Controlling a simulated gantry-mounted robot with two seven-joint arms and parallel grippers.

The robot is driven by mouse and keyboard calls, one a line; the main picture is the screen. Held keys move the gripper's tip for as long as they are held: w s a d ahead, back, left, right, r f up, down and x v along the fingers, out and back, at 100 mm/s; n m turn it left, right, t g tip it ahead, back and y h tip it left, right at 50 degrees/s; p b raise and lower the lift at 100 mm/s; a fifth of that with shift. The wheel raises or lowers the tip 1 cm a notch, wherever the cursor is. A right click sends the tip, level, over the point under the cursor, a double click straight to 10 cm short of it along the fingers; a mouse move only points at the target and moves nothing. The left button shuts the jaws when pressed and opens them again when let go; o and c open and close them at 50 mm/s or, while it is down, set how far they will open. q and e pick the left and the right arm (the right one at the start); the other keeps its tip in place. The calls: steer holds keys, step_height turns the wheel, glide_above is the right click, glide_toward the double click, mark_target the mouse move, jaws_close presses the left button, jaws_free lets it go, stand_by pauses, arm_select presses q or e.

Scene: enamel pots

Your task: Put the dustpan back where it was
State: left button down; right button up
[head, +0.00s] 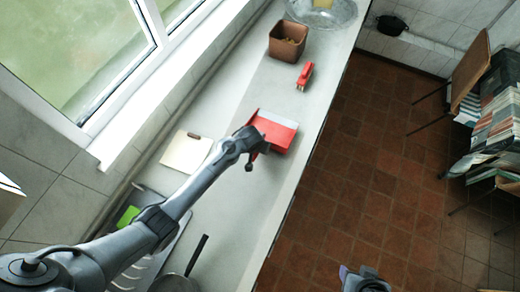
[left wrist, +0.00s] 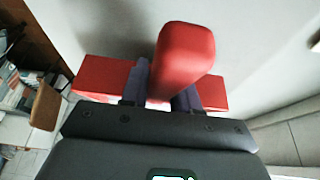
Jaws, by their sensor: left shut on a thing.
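The red dustpan (head: 277,130) is at the counter's middle, beside its room-side edge. I cannot tell whether it rests on the counter or hangs just above it. My left gripper (head: 258,150) is at its near side. In the left wrist view, the left gripper (left wrist: 163,85) is shut on the dustpan's thick red handle (left wrist: 183,55), one finger on each side. The wide red body (left wrist: 100,77) shows behind the fingers. My right gripper (head: 345,272) shows only partly at the bottom edge, over the floor; its jaws are unclear.
On the pale counter (head: 262,92) stand a brown square pot (head: 287,41), a small red object (head: 304,75) and a glass bowl (head: 322,12). A cream board (head: 186,152) lies by the window wall. A dark-handled pan (head: 195,256) is at the near end.

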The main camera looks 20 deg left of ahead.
arm_select(q)
steer(key=shift+f, duration=2.05)
steer(key=c, duration=0.8)
jaws_free()
steer(key=shift+f, duration=0.1)
steer(key=shift+c, duration=0.2)
steer(key=shift+r, duration=0.25)
steer(key=shift+s+r, duration=0.15)
steer(key=shift+r, duration=0.15)
steer(key=s, duration=1.2)
steer(key=shift+r, duration=0.1)
steer(key=s+a+r+m+g, duration=0.1)
steer(key=s+a+r+m, duration=0.1)
steer(key=s+r, duration=1.3)
steer(key=shift+s+r, duration=0.3)
steer(key=shift+s, duration=0.9)
